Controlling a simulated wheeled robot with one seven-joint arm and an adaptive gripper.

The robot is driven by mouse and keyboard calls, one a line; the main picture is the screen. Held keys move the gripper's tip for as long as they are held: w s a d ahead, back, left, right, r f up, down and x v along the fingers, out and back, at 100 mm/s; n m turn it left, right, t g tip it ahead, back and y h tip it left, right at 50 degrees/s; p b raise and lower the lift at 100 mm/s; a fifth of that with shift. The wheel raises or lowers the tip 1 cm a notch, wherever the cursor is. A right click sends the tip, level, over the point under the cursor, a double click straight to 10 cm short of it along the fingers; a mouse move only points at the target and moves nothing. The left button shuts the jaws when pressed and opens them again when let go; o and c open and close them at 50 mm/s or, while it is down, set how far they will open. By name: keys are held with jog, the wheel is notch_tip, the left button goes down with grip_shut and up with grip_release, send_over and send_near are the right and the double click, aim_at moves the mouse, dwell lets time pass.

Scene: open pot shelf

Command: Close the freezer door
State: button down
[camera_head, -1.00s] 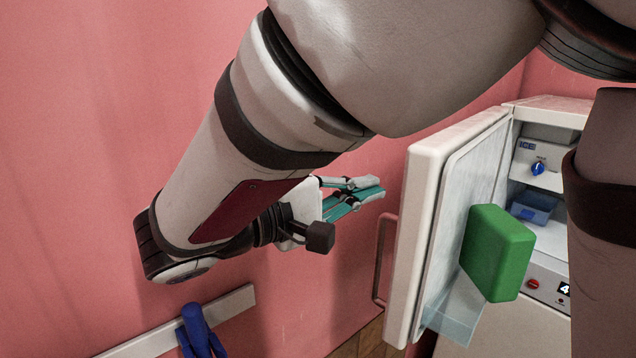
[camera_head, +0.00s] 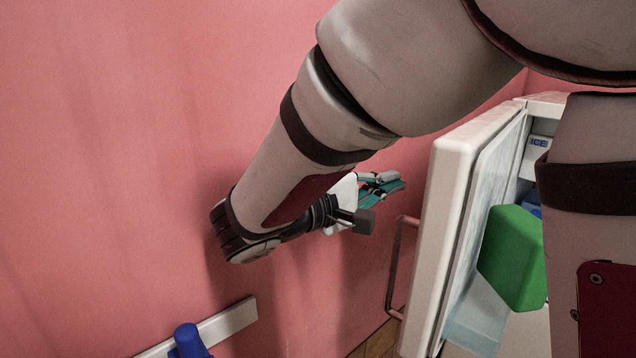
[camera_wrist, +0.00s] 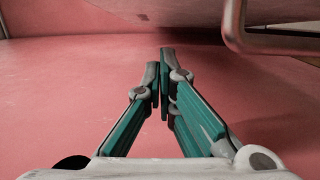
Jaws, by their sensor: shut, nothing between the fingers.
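The white freezer door (camera_head: 449,215) stands open at the right in the head view, its edge toward me and its lined inner face to the right. Its metal handle (camera_head: 392,268) is on the outer side, low and left; the handle also shows at the upper right in the wrist view (camera_wrist: 236,30). My gripper (camera_head: 390,182) is left of the door, between the wall and the door's outer face. Its teal fingers (camera_wrist: 163,75) are together and hold nothing. I see no clear contact with the door. My arm hides much of the freezer body (camera_head: 543,104).
A green block (camera_head: 513,258) sits by the door's inner face, above a translucent door bin (camera_head: 476,318). The pink wall (camera_head: 120,150) is close behind my arm. A white rail with a blue hook (camera_head: 190,343) is at the lower left.

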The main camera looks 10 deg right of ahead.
jog(key=d, duration=0.1)
jog(key=s+d+p, duration=0.1)
jog(key=d, duration=0.1)
jog(key=s+d+p, duration=0.1)
jog(key=shift+d, duration=0.25)
jog(key=shift+s+d, duration=0.1)
jog(key=shift+s, duration=0.05)
